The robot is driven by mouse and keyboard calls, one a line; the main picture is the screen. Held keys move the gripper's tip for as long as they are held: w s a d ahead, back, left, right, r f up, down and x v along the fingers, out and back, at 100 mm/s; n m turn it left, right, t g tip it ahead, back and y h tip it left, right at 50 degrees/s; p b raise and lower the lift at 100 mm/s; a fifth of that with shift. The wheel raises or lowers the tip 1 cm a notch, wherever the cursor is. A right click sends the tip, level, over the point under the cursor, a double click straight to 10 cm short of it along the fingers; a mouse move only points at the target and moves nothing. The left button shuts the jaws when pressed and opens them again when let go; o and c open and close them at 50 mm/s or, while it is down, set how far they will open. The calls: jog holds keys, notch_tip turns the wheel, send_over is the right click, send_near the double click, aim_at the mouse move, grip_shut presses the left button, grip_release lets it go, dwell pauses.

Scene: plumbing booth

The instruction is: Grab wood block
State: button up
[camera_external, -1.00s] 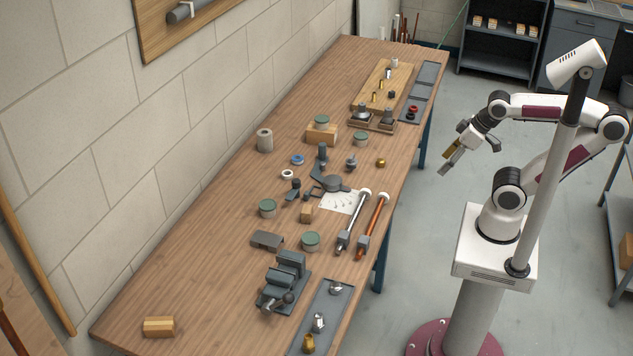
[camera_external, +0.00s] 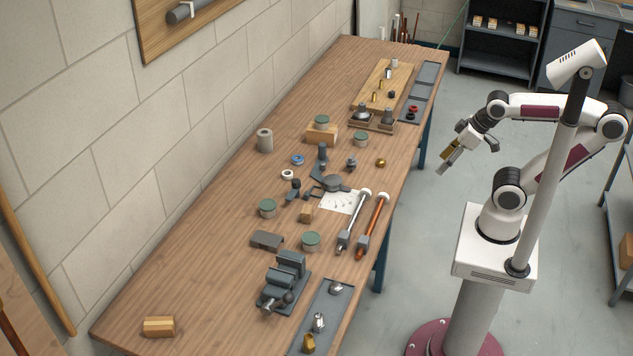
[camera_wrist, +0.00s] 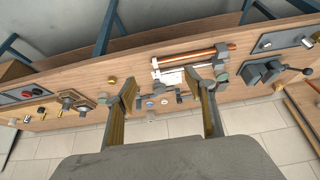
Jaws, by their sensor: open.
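One light wood block (camera_external: 159,327) lies alone at the near left corner. Another wood block (camera_external: 314,137) lies farther back under a green-topped can (camera_external: 321,121). My gripper (camera_external: 466,158) is open and empty, in the air to the right of the bench, apart from all blocks. In the wrist view my gripper's fingers (camera_wrist: 167,92) are spread, with the bench beyond them.
A grey vise (camera_external: 288,280) stands near the front edge, beside a grey tray (camera_external: 328,312) with fittings. Two long tools, one silver (camera_external: 355,222) and one copper-coloured (camera_external: 373,228), lie near the right edge. The bench around the near left block is clear. A block wall backs the bench.

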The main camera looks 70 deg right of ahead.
aim_at(312, 212)
jog(key=w+a+f+n+t+y, duration=0.1)
jog(key=w+a+f+t, duration=0.15)
jog(key=w, duration=0.95)
jog(key=w+a+f+t, duration=0.1)
jog(key=w+a+f, duration=0.3)
jog(key=w, duration=0.8)
jog(key=w+a+f+t, duration=0.1)
jog(key=w+a+f, duration=0.1)
jog(key=w+f, duration=0.1)
jog(key=w+a+f+t, duration=0.1)
jog(key=w+a+f, duration=0.1)
jog(key=w+f, duration=0.2)
jog(key=w+a+f+n+t+y, duration=0.1)
jog(key=w+a+f, duration=0.2)
jog(key=f, duration=0.2)
jog(key=shift+w+f+t, duration=0.2)
jog(key=shift+w+t, duration=0.05)
jog(key=shift+w+a+f+t, duration=0.15)
jog(key=shift+a+f+t, duration=0.15)
jog(key=shift+f, duration=0.3)
jog(key=shift+x, duration=1.25)
jog(key=shift+w, duration=0.15)
